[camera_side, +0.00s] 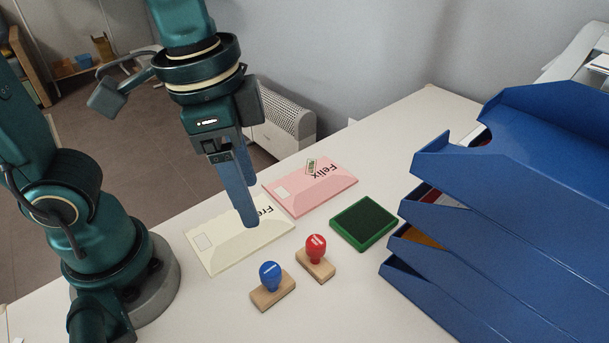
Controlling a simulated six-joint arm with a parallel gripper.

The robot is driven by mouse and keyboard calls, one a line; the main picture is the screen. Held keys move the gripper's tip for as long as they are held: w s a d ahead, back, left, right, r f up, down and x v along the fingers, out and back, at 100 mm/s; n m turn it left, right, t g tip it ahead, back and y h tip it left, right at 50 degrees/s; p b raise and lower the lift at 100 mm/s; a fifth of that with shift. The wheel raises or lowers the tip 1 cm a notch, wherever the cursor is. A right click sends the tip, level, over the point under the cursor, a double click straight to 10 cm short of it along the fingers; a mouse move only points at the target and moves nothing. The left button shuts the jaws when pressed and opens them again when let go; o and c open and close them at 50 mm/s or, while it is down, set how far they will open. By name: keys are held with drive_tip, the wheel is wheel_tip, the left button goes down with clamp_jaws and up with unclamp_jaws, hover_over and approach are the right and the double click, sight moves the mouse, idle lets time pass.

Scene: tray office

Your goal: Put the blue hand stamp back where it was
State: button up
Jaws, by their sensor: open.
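The blue hand stamp (271,276) has a round blue knob on a wooden block and stands upright on the white table at the front. My gripper (250,222) points down above the cream envelope, behind and left of the blue stamp. It is open and empty, clear of the stamp. From this side one finger largely covers the other. The gripper hides part of the name on the cream envelope (225,248).
A red hand stamp (316,255) stands just right of the blue one. A green ink pad (364,223) lies further right, and a pink envelope (325,193) marked Felix lies behind. Stacked blue trays (450,225) block the right side. The front table area is clear.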

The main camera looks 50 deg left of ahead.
drive_tip(key=a+n+t, duration=0.4)
drive_tip(key=a+n, duration=0.2)
drive_tip(key=a, duration=0.1)
drive_tip(key=shift+s+f+y, duration=0.2)
drive_tip(key=shift+s+y, duration=0.1)
drive_tip(key=shift+a, duration=0.1)
idle(0.7)
